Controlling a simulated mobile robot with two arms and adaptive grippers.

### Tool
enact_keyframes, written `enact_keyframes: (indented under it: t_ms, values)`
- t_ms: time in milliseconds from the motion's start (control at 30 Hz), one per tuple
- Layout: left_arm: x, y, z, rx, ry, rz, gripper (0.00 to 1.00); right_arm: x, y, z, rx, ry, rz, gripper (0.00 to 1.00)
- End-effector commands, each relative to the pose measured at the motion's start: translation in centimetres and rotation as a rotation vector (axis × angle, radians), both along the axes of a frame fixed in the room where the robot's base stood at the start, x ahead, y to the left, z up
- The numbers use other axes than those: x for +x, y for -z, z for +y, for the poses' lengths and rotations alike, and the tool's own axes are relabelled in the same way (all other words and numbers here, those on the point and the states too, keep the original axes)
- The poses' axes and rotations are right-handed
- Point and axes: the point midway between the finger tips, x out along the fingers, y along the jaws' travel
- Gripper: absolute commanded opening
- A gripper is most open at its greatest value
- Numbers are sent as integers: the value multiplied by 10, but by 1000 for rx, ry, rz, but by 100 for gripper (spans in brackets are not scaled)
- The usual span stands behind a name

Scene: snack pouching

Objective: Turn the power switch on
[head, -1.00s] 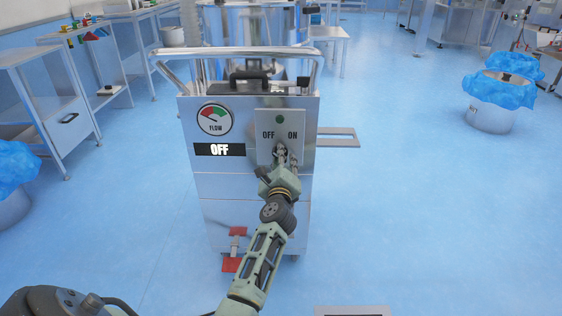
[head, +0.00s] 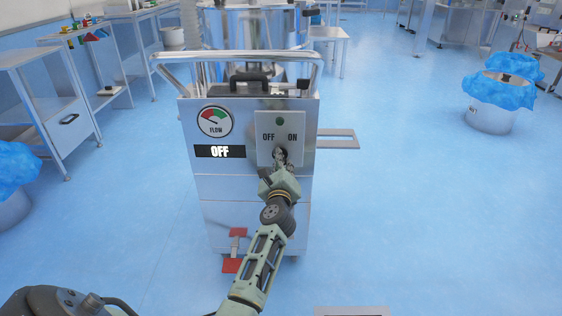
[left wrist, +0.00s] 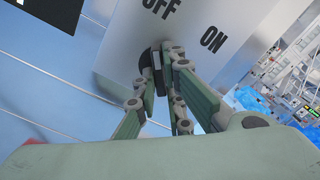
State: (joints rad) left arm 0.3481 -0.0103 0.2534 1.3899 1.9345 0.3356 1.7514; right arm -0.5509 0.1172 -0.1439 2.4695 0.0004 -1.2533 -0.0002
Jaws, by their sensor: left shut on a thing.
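The power switch is a dark knob (left wrist: 145,62) below the OFF and ON labels on a metal switch panel (head: 266,128). The panel is on the front of a steel machine (head: 235,185). In the head view my left gripper (head: 280,156) is at the knob and mostly hides it. In the left wrist view its fingers (left wrist: 162,68) are shut on the knob. My right gripper is not in view.
A flow gauge (head: 214,121) is left of the panel. A red pedal (head: 231,265) is low on the machine. Blue-covered bins (head: 494,115) stand at the right. A steel cabinet (head: 45,105) is at the left. The blue floor around the machine is mostly clear.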

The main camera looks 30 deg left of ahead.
Motion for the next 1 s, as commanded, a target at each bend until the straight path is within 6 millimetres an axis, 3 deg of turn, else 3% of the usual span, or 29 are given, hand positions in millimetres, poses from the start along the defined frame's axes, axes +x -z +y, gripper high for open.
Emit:
enact_keyframes:
  t_ms: [300, 767, 1000]
  values:
    - [-1, 0, 1, 231, -1, 146, 0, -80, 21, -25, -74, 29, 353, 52]
    - [-3, 0, 4, 606, 0, 374, 0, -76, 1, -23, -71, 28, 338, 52]
    - [-3, 0, 5, 801, 1, 493, 0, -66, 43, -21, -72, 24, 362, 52]
